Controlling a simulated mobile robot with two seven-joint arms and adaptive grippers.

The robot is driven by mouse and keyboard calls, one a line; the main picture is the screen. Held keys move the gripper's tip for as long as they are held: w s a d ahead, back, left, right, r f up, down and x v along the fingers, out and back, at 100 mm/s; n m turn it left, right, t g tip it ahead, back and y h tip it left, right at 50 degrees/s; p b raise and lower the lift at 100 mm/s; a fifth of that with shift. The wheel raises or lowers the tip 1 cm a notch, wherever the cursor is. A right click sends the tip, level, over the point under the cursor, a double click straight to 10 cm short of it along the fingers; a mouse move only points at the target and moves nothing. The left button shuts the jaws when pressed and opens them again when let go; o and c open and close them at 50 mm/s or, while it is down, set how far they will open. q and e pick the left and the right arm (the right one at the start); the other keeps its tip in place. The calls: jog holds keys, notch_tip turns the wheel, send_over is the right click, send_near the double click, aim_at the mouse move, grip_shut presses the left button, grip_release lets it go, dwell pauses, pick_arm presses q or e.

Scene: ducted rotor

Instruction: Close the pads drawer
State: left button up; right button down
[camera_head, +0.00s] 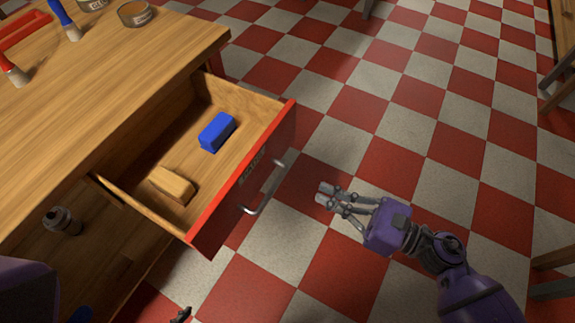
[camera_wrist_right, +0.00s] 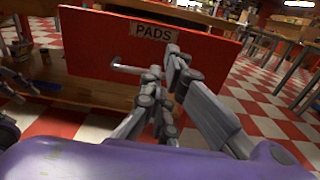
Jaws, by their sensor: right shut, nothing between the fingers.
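The pads drawer (camera_head: 270,158) is pulled well out of the wooden workbench, its red front facing right with a metal handle (camera_head: 268,190). A blue block (camera_head: 217,131) and a tan block (camera_head: 172,185) lie inside it. In the right wrist view the red front (camera_wrist_right: 95,45) carries a PADS label (camera_wrist_right: 153,32). My right gripper (camera_head: 325,193) is shut and empty, in front of the drawer and to the right of the handle, apart from it in the head view. Of my left gripper, only a small dark part seems to show at the bottom edge of the head view.
A bottle (camera_head: 62,221) stands beneath the drawer. The checkered floor (camera_head: 370,125) to the right is mostly clear, with furniture legs at the far right.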

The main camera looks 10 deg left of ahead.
jog(key=p, duration=0.2)
send_near(258, 164)
jog(key=x, duration=0.5)
jog(key=shift+a+r, duration=0.15)
jog(key=shift+a, duration=0.05)
jog(key=shift+x, duration=0.75)
pick_arm(q)
jog(key=shift+w+r, duration=0.55)
jog(key=shift+r, duration=0.1)
jog(key=shift+s, duration=0.1)
